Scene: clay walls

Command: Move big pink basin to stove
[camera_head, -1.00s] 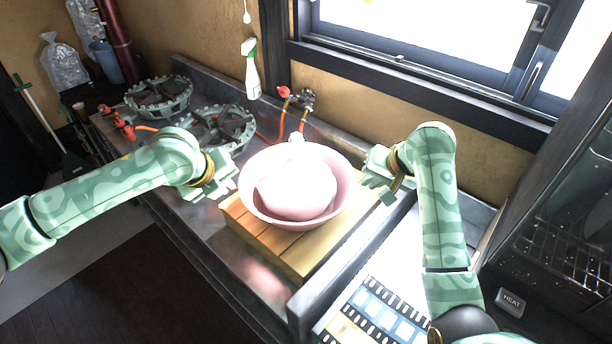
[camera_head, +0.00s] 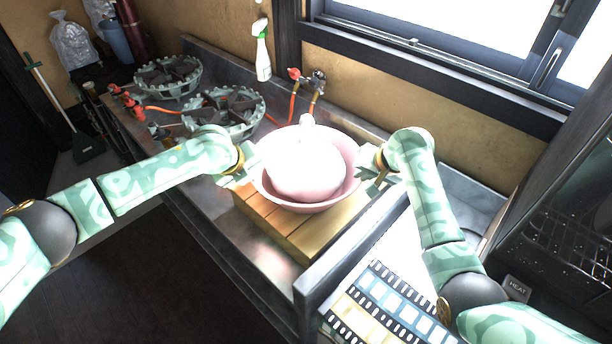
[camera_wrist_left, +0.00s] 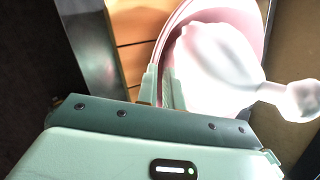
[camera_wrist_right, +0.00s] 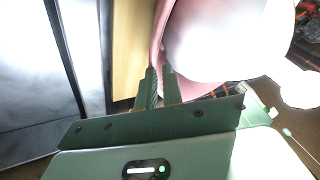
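The big pink basin (camera_head: 323,203) sits on a wooden board on the counter, with a pale rounded object (camera_head: 300,170) inside it. This object has a knobbed end at the back rim. The stove's two round burners (camera_head: 232,110) stand on the counter to the left. My left gripper (camera_head: 250,170) is at the basin's left rim; in the left wrist view its fingers (camera_wrist_left: 162,85) are close together with the rim between them. My right gripper (camera_head: 367,168) is at the right rim, and its fingers (camera_wrist_right: 160,85) also close around the rim. The basin's underside is hidden.
The wooden board (camera_head: 300,235) lies under the basin. A spray bottle (camera_head: 262,52) and a gas valve with red hoses (camera_head: 312,80) are behind, by the wall. A raised dark divider (camera_head: 345,255) runs to the right. A dark appliance stands far right.

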